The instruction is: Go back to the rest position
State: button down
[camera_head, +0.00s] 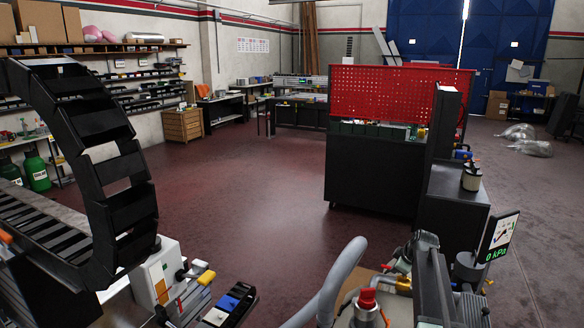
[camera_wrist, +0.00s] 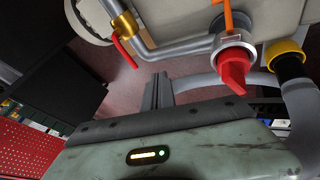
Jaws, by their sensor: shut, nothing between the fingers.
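My gripper (camera_wrist: 158,90) shows in the wrist view as a narrow grey piece past the dark edge of a worn grey-green housing with a small lit bar. It is shut and empty. Beyond it are a red valve knob (camera_wrist: 235,70) on a metal fitting, grey pipes and a brass-coloured collar (camera_wrist: 124,24). The red knob (camera_head: 367,298) also shows in the head view, at the bottom right of centre. I cannot clearly make out my gripper in the head view.
A gauge display (camera_head: 498,237) reading 0 kPa stands at the lower right. A thick grey hose (camera_head: 338,277) curves left of the red knob. A black cable chain (camera_head: 110,150) arches at the left. A dark cabinet (camera_head: 372,175) with a red pegboard (camera_head: 400,95) stands beyond open floor.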

jog(key=s+a+r+m+g+p, duration=0.1)
jog(key=s+a+g+p, duration=0.1)
jog(key=s+a, duration=0.85)
jog(key=s+a+m+g+p, duration=0.1)
jog(key=s+a, duration=0.6)
jog(key=a, duration=0.7)
jog(key=s+m+g, duration=0.3)
jog(key=s+m, duration=0.5)
jog(key=s, duration=0.3)
jog(key=shift+s+d+f+m+h, duration=0.2)
jog(key=shift+s+f+m+h, duration=0.1)
jog(key=shift+s+f, duration=0.1)
